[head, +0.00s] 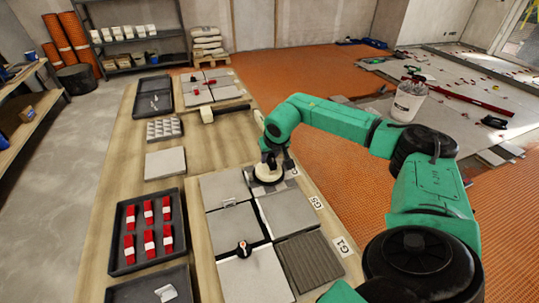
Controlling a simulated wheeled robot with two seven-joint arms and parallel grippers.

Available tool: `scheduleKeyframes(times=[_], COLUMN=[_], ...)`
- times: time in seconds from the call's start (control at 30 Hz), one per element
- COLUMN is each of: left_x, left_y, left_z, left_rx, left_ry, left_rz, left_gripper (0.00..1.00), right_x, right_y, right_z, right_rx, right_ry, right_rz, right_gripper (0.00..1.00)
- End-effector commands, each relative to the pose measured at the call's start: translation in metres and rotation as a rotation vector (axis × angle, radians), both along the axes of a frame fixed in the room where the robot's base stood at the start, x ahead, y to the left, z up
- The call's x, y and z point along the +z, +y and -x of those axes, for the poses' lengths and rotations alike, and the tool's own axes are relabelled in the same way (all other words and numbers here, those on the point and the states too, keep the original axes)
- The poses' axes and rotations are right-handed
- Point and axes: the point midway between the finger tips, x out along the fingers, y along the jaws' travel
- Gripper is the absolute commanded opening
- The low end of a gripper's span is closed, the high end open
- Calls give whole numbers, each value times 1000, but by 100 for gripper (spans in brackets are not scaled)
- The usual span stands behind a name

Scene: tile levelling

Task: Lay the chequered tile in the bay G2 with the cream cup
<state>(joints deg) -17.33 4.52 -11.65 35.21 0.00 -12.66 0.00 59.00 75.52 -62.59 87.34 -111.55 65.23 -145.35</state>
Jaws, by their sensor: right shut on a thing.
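My right gripper (271,158) is shut on the cream cup (267,174), a round pale suction cup. The cup is low over the far right bay of the tile bed. A grey patterned tile (286,185), which looks like the chequered one, shows partly around and under the cup; the cup and gripper hide most of it. I cannot tell whether the tile touches the bed. Bay labels (316,202) run along the bed's right edge; one near reads G1 (341,246), the others are too small to read surely. My left gripper is not in view.
Grey tiles (287,213) and a ribbed dark tile (308,260) lie in nearby bays. A tray (121,260) of red clips, a loose grey tile (165,163) and a mallet (207,115) lie on the bench.

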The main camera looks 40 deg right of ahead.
Motion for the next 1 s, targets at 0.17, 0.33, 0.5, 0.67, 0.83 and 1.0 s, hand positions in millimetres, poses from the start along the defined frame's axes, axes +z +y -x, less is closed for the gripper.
scheduleKeyframes(times=[0.17, 0.33, 0.5, 0.67, 0.83, 1.0], left_x=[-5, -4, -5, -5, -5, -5], left_y=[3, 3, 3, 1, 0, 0], left_z=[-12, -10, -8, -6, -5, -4], left_rx=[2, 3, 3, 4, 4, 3], left_ry=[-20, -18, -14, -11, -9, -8], left_rz=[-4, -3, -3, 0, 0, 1], left_gripper=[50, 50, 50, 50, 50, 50], right_x=[-6, -5, -6, -6, -6, -7], right_y=[0, -1, -1, 0, 0, 0], right_z=[-1, -1, -1, -1, -1, 0], right_rx=[-1, -1, -1, 0, -1, -1], right_ry=[-4, -3, -3, -3, -2, -2], right_rz=[0, 1, 1, 0, 0, 0], right_gripper=[0, 0, 0, 0, 62, 62])
